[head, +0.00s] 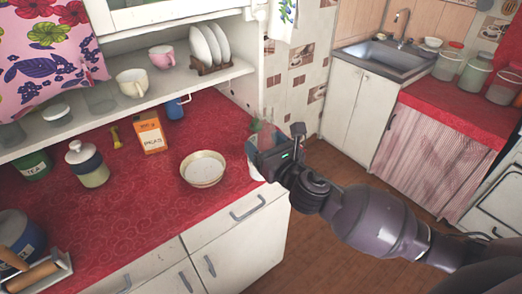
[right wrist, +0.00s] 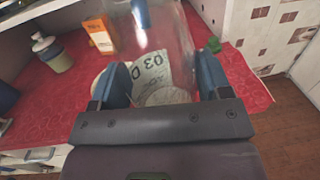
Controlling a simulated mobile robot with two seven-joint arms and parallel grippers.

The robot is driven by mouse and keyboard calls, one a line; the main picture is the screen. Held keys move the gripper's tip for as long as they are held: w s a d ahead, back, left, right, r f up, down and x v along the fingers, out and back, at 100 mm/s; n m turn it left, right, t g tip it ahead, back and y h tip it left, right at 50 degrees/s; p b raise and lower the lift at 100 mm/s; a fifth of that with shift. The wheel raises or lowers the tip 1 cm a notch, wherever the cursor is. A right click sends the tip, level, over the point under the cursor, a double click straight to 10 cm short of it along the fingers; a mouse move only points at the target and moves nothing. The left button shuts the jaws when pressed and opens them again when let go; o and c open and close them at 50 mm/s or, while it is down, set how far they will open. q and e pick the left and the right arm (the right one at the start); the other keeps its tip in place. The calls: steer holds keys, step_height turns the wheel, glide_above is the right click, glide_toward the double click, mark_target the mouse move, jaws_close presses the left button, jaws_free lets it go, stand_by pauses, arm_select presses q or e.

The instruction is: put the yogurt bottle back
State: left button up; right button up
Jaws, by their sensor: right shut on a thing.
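My right gripper (head: 268,146) is at the right end of the red counter. In the right wrist view its two blue fingers (right wrist: 158,88) are shut on a clear bottle (right wrist: 165,38) with a pale label bearing dark print. The bottle stands between the fingers, and its upper part runs out of the top of that view. In the head view the gripper hides much of it. I cannot tell whether its base touches the counter. My left gripper is not in view.
The red counter (head: 130,225) holds a white bowl (head: 202,171), an orange box (head: 150,132), a lidded jar (head: 87,165) and a blue mug (head: 177,107). A shelf (head: 190,82) with cups and plates overhangs its back. A sink (head: 388,54) stands across the floor.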

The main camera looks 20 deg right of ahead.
steer(key=w+d+r+n+g+y, duration=0.2)
steer(key=w+d+r+n+y, duration=0.1)
steer(key=w+r, duration=1.15)
step_height(320, 180, down, 19)
steer(key=b, duration=0.2)
steer(key=shift+s+d+y, duration=0.15)
steer(key=shift+d+y, duration=0.1)
steer(key=shift+y, duration=0.05)
steer(key=shift+f, duration=0.1)
steer(key=shift+b, duration=0.3)
steer(key=shift+f, duration=0.15)
steer(key=o, duration=1.3)
